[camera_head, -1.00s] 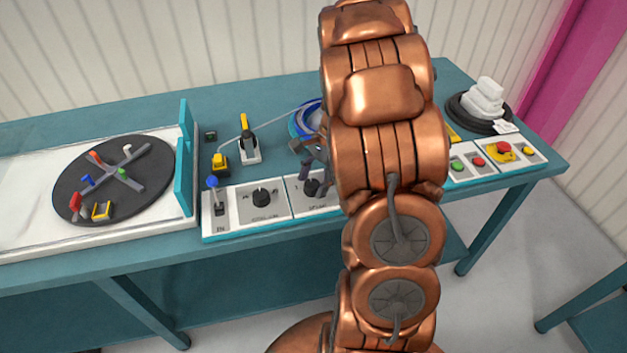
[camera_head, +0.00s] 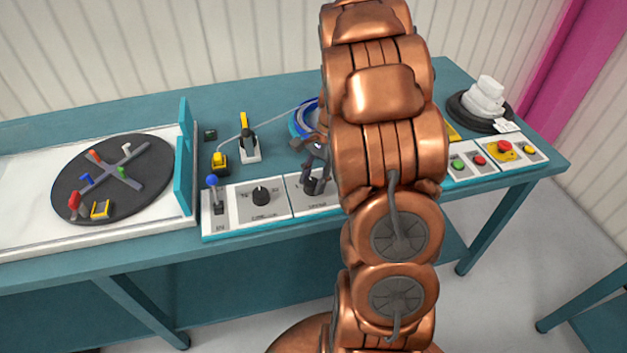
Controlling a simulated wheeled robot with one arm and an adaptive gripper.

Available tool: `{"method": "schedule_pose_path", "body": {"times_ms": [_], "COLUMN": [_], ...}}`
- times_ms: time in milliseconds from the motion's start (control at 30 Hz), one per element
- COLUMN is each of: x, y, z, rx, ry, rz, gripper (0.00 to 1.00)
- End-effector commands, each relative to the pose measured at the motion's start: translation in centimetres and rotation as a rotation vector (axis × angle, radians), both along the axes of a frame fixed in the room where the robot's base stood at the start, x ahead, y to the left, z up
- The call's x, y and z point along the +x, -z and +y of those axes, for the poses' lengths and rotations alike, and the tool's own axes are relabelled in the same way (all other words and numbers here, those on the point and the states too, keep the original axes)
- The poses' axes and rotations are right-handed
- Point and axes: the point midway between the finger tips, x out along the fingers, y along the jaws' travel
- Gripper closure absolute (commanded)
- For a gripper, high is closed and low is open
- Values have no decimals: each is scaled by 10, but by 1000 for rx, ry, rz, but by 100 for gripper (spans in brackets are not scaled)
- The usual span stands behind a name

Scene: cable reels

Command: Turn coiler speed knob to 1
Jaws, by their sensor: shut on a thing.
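A black knob (camera_head: 312,186) sits on a white panel plate (camera_head: 303,207) left of my arm. My gripper (camera_head: 314,180) is at this knob, its dark fingers shut on it. The fingers and my copper arm hide part of the knob and the right side of its plate. I cannot read the scale or the pointer of this knob. The lettering on both plates is too small to read surely.
A blue-tipped lever (camera_head: 213,182) stands at the panel's left end. Behind are a yellow-black clamp (camera_head: 248,140), a yellow device (camera_head: 220,163) and a blue reel (camera_head: 302,122). A dark turntable (camera_head: 75,187) lies left. Green, red and yellow buttons (camera_head: 478,161) and a white stack (camera_head: 486,98) are right.

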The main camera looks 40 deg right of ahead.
Motion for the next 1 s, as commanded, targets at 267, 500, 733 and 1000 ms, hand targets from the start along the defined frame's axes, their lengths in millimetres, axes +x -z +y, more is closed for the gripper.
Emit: {"method": "schedule_pose_path", "body": {"times_ms": [267,500,733,1000], "x": [3,3,3,3], "y": [3,3,2,2], "z": [1,2,2,2], "rx": [0,0,-1,0], "ry": [-241,-469,-667,-836], "rz": [-1,1,-1,1], "gripper": [93,93,93,93]}}
